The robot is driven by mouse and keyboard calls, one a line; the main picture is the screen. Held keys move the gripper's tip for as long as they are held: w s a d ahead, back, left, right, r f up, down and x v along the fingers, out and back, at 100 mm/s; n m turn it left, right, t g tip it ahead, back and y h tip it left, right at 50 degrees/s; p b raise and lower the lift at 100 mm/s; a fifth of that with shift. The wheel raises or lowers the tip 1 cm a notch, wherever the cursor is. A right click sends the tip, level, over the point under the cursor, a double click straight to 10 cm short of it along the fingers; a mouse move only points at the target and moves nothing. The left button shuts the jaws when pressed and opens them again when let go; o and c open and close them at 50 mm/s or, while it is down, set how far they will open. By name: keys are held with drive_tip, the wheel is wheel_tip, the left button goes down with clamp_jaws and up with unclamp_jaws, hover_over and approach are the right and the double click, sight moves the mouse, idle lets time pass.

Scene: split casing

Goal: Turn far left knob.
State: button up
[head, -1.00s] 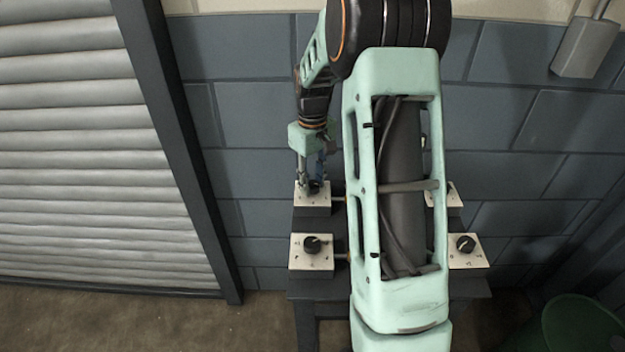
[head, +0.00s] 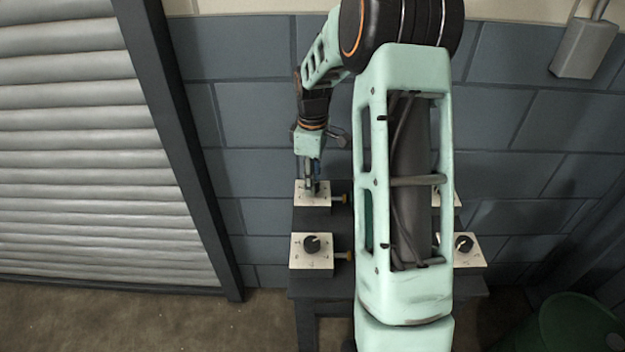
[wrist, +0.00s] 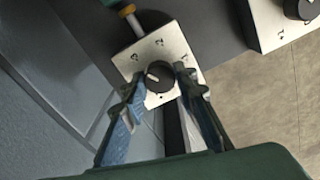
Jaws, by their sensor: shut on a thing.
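The far left knob (wrist: 159,76) is black with a white pointer line and sits on a pale square plate with markings (head: 305,202). In the head view my gripper (head: 313,188) reaches down onto that plate and mostly hides the knob. In the wrist view my gripper (wrist: 160,84) has one finger on each side of the knob, shut on it. The pointer line points to the upper left in the wrist view.
The near left knob (head: 312,243) is on its own plate in front. The near right knob (head: 464,243) stands to the right. My arm hides the middle of the dark table (head: 330,286). A grey shutter (head: 90,160) is at the left.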

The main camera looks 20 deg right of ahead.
idle(0.3)
drive_tip(key=o, duration=1.2)
drive_tip(key=shift+c, duration=0.2)
drive_tip(key=shift+r, duration=0.1)
wheel_tip(320, 180, up, 12)
